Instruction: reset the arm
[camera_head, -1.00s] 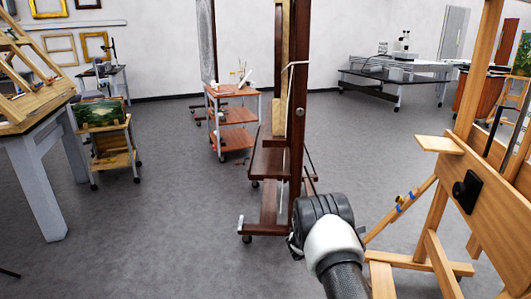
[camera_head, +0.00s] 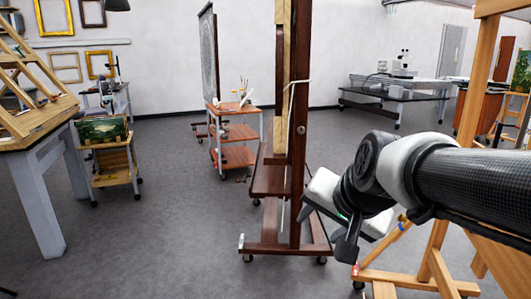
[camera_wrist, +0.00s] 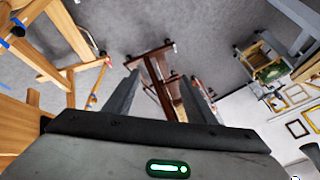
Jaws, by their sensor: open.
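My gripper (camera_head: 324,232) is at the right of centre in the head view, at the end of my dark arm, which reaches in from the right edge. Its fingers point down and to the left, in front of the dark wooden easel (camera_head: 297,150). In the wrist view, the two grey fingers of my gripper (camera_wrist: 162,78) stand apart with nothing between them. The dark easel (camera_wrist: 158,62) shows beyond them, seen at a steep tilt. I cannot tell the exact gap between gripper and easel.
A light wooden easel (camera_head: 436,262) stands close at the right, below and behind my arm. A trolley with shelves (camera_head: 238,133) stands behind the dark easel. A worktable (camera_head: 38,195) and a small cart with a painting (camera_head: 112,175) are at the left. Grey floor (camera_head: 175,235) is clear between.

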